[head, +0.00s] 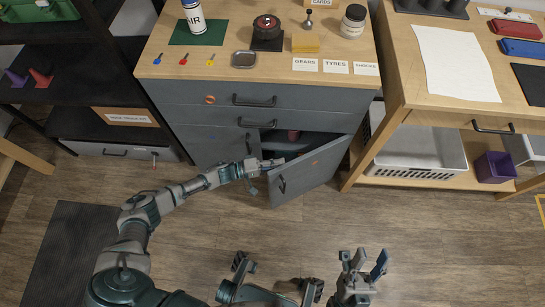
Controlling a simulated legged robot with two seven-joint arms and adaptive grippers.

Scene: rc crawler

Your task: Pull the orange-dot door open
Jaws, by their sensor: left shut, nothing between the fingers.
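The orange-dot door (308,172) is the grey right-hand lower door of the cabinet. My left gripper (272,163) is shut and empty at the opening, by the top of the door's free edge. I cannot tell whether it touches the door. My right gripper (367,263) is low in the picture, well away from the door, its fingers apart and nothing seen between them.
The left lower door (215,148) is closed. A dark reddish object (293,135) shows inside the cabinet. Closed drawers (260,98) lie above. A wooden bench with a white basket (420,150) stands right, a black shelf (90,120) left. The floor before the door is clear.

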